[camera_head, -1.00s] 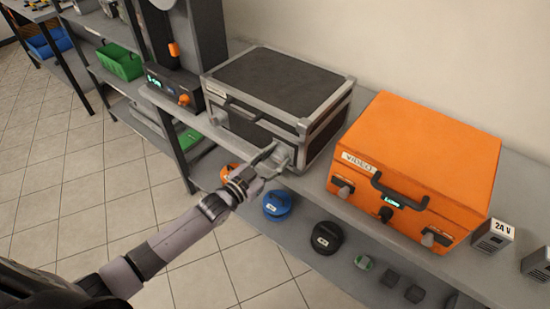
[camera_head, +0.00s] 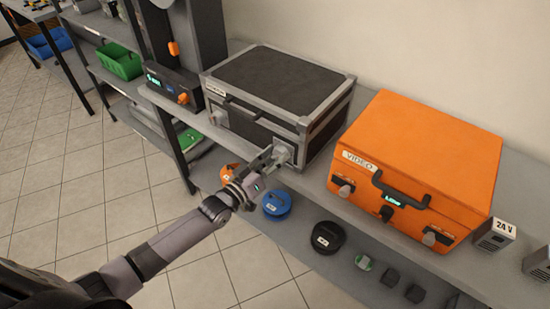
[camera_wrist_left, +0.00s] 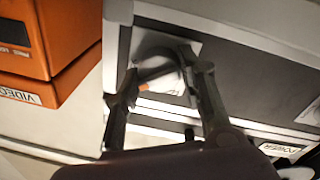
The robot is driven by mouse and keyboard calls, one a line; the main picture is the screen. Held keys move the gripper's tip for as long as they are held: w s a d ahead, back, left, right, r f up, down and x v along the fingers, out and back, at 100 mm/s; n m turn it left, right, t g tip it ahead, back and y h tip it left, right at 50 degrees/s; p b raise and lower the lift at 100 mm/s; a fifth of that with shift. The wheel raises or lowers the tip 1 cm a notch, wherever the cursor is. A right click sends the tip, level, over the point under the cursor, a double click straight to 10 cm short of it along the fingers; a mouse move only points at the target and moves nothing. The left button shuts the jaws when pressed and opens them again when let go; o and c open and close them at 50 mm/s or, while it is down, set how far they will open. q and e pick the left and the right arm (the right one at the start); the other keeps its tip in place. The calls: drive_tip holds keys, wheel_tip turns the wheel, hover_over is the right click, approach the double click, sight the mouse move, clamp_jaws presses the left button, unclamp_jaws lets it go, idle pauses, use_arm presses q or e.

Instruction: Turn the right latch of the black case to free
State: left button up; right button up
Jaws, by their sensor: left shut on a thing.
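The black case (camera_head: 278,80) with grey metal edges stands closed on the bench, its handle (camera_head: 244,111) facing the aisle. Its right latch (camera_head: 284,153) is a pale grey knob on a square plate at the front right. My left gripper (camera_head: 271,158) reaches it from the front and is shut on it. In the left wrist view the latch (camera_wrist_left: 158,64) sits between the two fingers (camera_wrist_left: 165,76), with a small orange mark beside it. The fingers partly hide the latch, so its exact angle is hard to tell. The left latch (camera_head: 219,117) is clear. My right gripper is out of view.
An orange VIDEO case (camera_head: 425,150) stands close to the right of the black case. A dark device with orange knobs (camera_head: 174,86) stands on the left. Blue (camera_head: 277,203) and black (camera_head: 326,237) reels lie on the lower shelf below my gripper.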

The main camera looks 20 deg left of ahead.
use_arm(q)
drive_tip(key=n+b, duration=0.1)
drive_tip(key=n, duration=0.5)
drive_tip(key=shift+f, duration=0.1)
drive_tip(key=n+b, duration=0.1)
drive_tip(key=n, duration=0.4)
drive_tip(key=shift+y, duration=0.4)
drive_tip(key=o, duration=1.1)
drive_tip(key=shift+o, duration=0.2)
drive_tip(key=v, duration=1.2)
drive_tip(key=shift+f, duration=0.25)
